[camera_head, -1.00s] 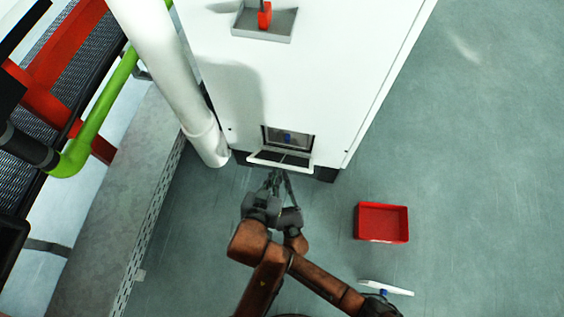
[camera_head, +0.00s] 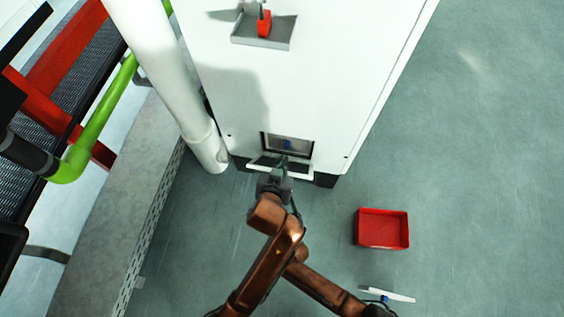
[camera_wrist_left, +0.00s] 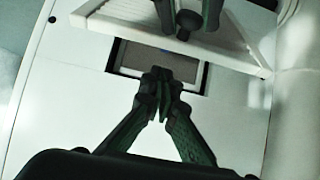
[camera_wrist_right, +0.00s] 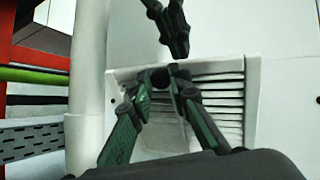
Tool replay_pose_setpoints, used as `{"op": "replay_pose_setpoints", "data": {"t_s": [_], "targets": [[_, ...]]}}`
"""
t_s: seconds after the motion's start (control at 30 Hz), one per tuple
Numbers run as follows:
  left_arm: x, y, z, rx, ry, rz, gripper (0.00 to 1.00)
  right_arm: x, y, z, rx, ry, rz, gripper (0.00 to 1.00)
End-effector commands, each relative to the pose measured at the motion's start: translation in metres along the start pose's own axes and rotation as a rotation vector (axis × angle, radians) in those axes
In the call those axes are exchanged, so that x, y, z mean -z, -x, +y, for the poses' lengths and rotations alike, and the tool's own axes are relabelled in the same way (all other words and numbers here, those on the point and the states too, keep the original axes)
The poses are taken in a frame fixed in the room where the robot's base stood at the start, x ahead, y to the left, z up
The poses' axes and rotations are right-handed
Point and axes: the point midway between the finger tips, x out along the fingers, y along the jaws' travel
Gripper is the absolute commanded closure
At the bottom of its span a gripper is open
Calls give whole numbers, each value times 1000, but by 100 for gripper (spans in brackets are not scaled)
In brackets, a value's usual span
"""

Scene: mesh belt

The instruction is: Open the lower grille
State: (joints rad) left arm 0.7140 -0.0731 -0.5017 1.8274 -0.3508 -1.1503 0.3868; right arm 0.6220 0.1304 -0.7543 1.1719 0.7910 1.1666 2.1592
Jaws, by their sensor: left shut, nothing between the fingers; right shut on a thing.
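The lower grille (camera_head: 304,173) is a white framed panel with slats at the foot of the white cabinet. It is tilted outward, away from its opening (camera_head: 293,145). My right gripper (camera_wrist_right: 162,88) is shut on the grille's dark round knob (camera_wrist_right: 159,76); in the head view it is mostly hidden. My left gripper (camera_head: 284,159) is shut and empty, above the grille and in front of the opening. In the left wrist view its closed fingertips (camera_wrist_left: 160,74) lie across the opening, and the grille's slatted panel (camera_wrist_left: 125,22) is at the top. A small blue patch shows inside.
The white cabinet (camera_head: 310,80) carries a grey tray (camera_head: 262,43) with a red-handled item. A thick white pipe (camera_head: 165,75) stands close on the left. A red bin (camera_head: 382,229) and a white flat object (camera_head: 387,294) are at lower right.

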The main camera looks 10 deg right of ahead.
Motion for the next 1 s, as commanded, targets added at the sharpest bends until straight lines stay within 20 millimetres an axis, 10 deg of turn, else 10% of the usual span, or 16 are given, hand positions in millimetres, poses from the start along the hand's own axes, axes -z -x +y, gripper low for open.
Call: {"op": "replay_pose_setpoints", "data": {"t_s": [1.0], "targets": [[-41, 13, 0, 1, 0, -9, 100, 2, -2, 0, -1, -1, 4, 100]]}}
